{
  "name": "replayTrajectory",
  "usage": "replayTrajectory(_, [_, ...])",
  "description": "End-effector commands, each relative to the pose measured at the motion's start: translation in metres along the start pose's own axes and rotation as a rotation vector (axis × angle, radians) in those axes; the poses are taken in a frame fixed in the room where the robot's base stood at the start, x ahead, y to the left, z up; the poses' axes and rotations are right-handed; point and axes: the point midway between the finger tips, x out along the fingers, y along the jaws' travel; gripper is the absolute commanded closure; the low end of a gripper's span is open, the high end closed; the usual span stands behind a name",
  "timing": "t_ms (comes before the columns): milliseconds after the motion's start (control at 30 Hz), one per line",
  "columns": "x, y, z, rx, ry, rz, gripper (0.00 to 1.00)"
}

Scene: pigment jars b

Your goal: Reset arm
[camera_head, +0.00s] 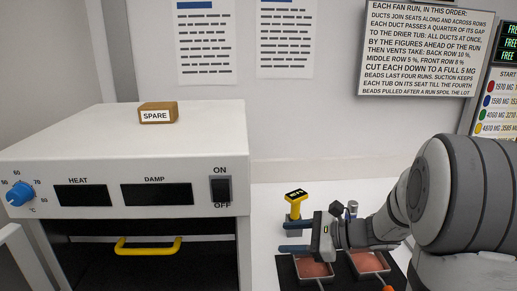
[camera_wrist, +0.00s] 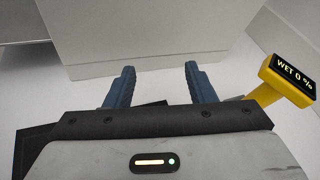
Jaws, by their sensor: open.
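My gripper (camera_head: 290,234) has its blue fingers spread apart, with nothing between them. It reaches leftward over the white counter, above the near trays and to the right of the white oven's side. In the wrist view my gripper (camera_wrist: 160,85) also shows open and empty, facing a pale wall or cabinet panel. My grey arm comes in from the right edge in the head view and hides part of the counter.
A yellow meter (camera_head: 296,203) stands close behind the fingers; its display reads WET 0 % in the wrist view (camera_wrist: 288,78). Two trays of reddish material (camera_head: 312,269) (camera_head: 368,262) lie on a dark mat below. The white oven (camera_head: 110,150) stands left, open-fronted, with a SPARE block (camera_head: 158,113) on top.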

Motion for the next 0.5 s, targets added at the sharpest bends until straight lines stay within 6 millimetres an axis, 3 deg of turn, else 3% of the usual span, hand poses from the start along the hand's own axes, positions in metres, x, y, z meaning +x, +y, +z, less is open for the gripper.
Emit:
replayTrajectory(33, [0.003, 0.022, 0.014, -0.099, 0.054, 0.085, 0.5])
replayTrajectory(200, [-0.004, 0.092, 0.026, -0.453, 0.244, 0.375, 0.5])
replayTrajectory(333, [-0.025, 0.13, 0.027, -0.747, 0.379, 0.584, 0.5])
replayTrajectory(500, [-0.062, 0.156, 0.025, -1.138, 0.542, 0.832, 0.5])
